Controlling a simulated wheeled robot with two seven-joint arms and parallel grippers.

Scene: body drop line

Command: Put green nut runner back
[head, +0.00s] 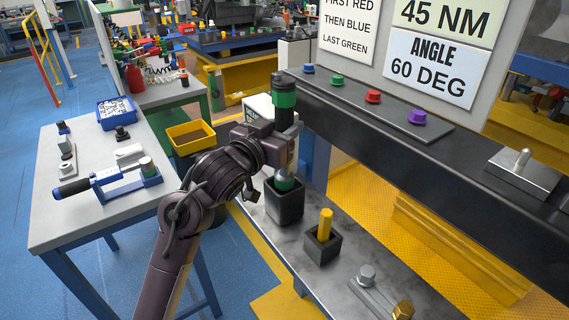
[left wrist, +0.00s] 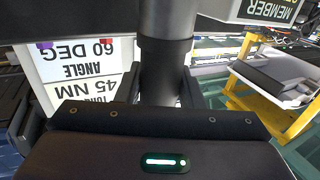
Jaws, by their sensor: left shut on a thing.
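The green nut runner (head: 284,97) is an upright dark tool with a green band near its top. My left gripper (head: 283,148) is shut around its body, and in the left wrist view the tool's dark shaft (left wrist: 165,65) stands between the two fingers. Its lower end with a green ring (head: 286,183) is at the mouth of a black square holder (head: 284,207) on the grey shelf. I cannot tell how deep it sits or whether it touches the bottom. My right gripper is not in view.
A smaller black holder (head: 323,245) with a yellow post stands beside it. A black rail (head: 450,145) with blue, green, red and purple nuts runs behind, under wall signs. A side table (head: 100,215) at left carries tools. A yellow bin (head: 190,136) is behind the arm.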

